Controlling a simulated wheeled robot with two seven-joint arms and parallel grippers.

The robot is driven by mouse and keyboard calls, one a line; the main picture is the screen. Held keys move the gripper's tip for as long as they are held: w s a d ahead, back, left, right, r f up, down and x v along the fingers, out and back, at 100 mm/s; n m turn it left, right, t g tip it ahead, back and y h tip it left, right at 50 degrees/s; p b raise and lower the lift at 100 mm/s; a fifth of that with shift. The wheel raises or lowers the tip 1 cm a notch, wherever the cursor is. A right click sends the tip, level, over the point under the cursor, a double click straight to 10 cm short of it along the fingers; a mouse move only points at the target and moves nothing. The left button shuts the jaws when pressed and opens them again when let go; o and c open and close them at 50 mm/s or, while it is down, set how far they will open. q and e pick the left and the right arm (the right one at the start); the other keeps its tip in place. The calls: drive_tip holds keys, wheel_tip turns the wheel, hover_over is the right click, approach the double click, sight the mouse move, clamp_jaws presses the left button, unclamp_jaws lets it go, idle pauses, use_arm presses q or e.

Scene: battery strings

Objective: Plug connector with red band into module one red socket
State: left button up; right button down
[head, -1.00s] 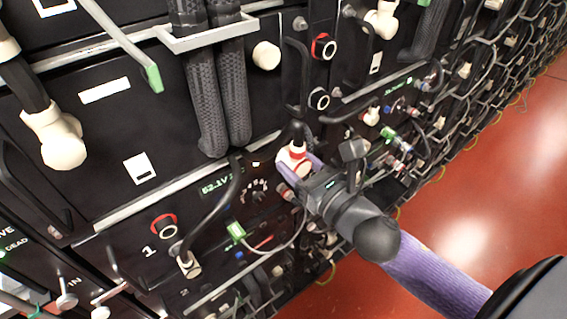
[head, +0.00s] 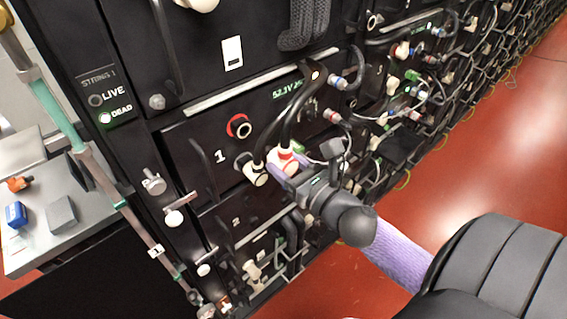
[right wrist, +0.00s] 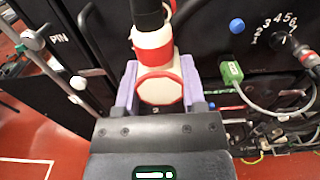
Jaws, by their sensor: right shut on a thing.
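The connector with the red band (head: 287,158) is white, with a black cable rising from it. My right gripper (head: 280,168) is shut on it, in front of module one. In the right wrist view the connector (right wrist: 157,75) sits between the purple fingers (right wrist: 158,92), with red rings at its top and round face. The module one red socket (head: 239,127) is a red ring with a dark centre, up and left of the held connector, and apart from it. A second white connector (head: 256,173) is at module one's lower socket, just left of the gripper. The left gripper is not in view.
A grey side table (head: 92,208) at the left holds a blue item (head: 16,214) and an orange item (head: 19,184). Handles and cables crowd the rack face; red floor is open at right.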

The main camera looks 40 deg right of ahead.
sight(266, 149)
drive_tip(key=shift+w+a, duration=0.15)
drive_tip(key=shift+w, duration=1.3)
drive_tip(key=shift+w+a, duration=0.15)
drive_tip(key=shift+w, duration=1.3)
drive_tip(key=shift+w, duration=0.25)
drive_tip(key=shift+w, duration=0.3)
drive_tip(key=shift+w+a, duration=0.1)
drive_tip(key=shift+w, duration=0.25)
drive_tip(key=shift+w, duration=0.4)
